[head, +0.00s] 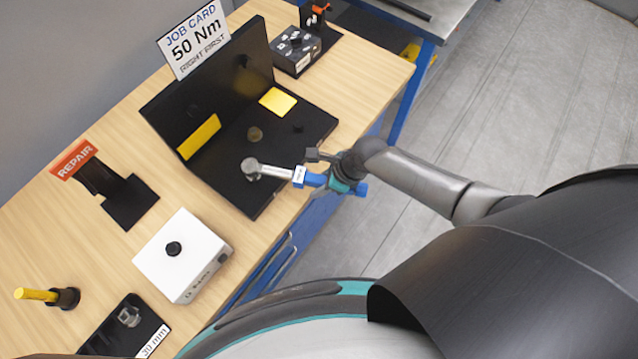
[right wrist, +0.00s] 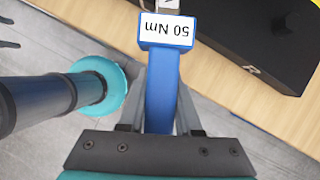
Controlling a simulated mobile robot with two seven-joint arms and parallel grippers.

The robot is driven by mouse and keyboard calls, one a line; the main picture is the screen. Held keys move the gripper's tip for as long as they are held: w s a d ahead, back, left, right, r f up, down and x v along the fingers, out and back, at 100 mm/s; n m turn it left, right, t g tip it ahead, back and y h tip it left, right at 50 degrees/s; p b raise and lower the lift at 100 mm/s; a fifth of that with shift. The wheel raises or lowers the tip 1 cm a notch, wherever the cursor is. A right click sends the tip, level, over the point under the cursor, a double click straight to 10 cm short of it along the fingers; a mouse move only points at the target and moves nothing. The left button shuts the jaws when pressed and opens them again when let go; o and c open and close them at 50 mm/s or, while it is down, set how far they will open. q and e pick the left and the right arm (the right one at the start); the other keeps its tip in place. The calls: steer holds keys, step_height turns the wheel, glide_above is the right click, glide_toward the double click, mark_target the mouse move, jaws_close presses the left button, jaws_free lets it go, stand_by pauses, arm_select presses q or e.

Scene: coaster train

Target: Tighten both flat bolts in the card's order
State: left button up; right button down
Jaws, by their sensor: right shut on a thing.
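My right gripper (head: 330,172) is shut on the blue handle of a torque wrench (head: 274,171). In the right wrist view, the handle (right wrist: 162,85) lies between the fingers and its label reads 50 Nm. The wrench's round silver head is over the front left of the black fixture's flat base (head: 232,185); it hides what is beneath, so I cannot tell whether it sits on a bolt. A brownish bolt head (head: 254,134) and a small dark knob (head: 298,127) stand on the base. The job card (head: 193,40) reads 50 Nm, RIGHT FIRST. My left gripper is not in view.
Two yellow plates (head: 199,137) (head: 277,101) are on the fixture, which has an upright back wall. A white box (head: 183,255), a REPAIR stand (head: 130,202), a 30 mm tray (head: 128,325) and a black box (head: 296,50) share the wooden bench. Floor is clear at right.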

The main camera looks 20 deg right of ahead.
mark_target(318, 177)
steer(key=shift+w+a+r, duration=0.1)
steer(key=shift+r, duration=1)
steer(key=shift+w+r, duration=0.1)
steer(key=shift+r, duration=0.95)
